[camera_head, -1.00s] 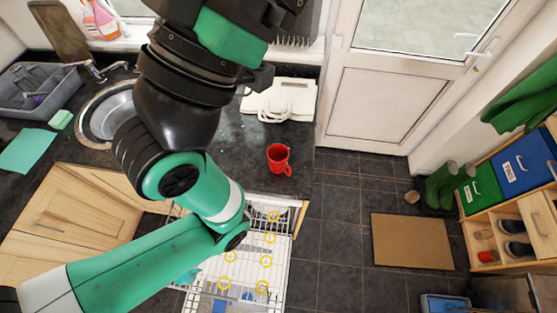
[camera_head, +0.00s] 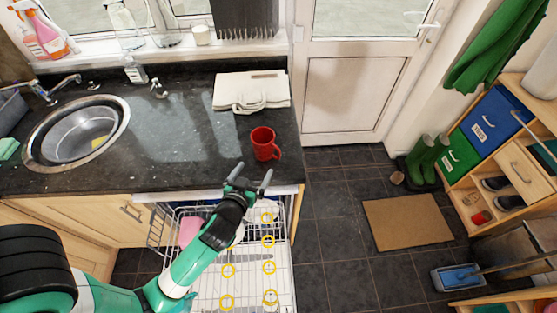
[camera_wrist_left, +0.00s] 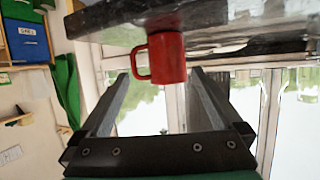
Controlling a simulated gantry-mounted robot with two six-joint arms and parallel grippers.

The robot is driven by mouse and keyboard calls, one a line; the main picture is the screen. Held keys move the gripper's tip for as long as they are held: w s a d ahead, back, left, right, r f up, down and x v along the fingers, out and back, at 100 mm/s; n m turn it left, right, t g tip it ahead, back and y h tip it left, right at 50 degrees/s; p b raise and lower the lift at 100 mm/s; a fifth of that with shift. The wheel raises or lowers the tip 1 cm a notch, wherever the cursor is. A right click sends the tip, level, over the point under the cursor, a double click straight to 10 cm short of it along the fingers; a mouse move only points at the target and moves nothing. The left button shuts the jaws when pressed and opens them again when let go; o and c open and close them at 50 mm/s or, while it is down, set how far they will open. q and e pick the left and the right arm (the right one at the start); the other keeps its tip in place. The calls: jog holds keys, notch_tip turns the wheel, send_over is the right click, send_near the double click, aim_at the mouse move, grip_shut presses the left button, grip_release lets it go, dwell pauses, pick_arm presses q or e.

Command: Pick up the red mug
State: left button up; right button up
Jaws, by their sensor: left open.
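The red mug (camera_head: 264,144) stands upright on the dark counter near its front right corner, its handle toward the right. My left gripper (camera_head: 252,175) is open and empty, just in front of the counter edge and a little nearer than the mug. In the left wrist view the mug (camera_wrist_left: 167,58) appears beyond and between the two open fingers (camera_wrist_left: 158,95), with the picture turned over and the handle on the left. The fingers look apart from the mug. My right gripper does not show.
An open dishwasher rack (camera_head: 245,265) lies below the counter under my left arm. The sink (camera_head: 77,135) is at the left. The dark counter (camera_head: 190,130) between sink and mug is clear.

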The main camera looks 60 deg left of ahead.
aim_at(260, 157)
pick_arm(q)
jog(key=w+a+f, duration=0.2)
jog(key=a, duration=0.1)
jog(key=w+a+f, duration=0.1)
jog(key=a, duration=0.1)
jog(key=shift+f+b, duration=0.35)
jog(key=shift+x, duration=2.75)
jog(key=shift+d, duration=0.1)
jog(key=c, duration=1.5)
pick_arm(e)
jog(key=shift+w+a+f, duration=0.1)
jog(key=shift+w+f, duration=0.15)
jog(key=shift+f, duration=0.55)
pick_arm(q)
jog(key=shift+r, duration=0.15)
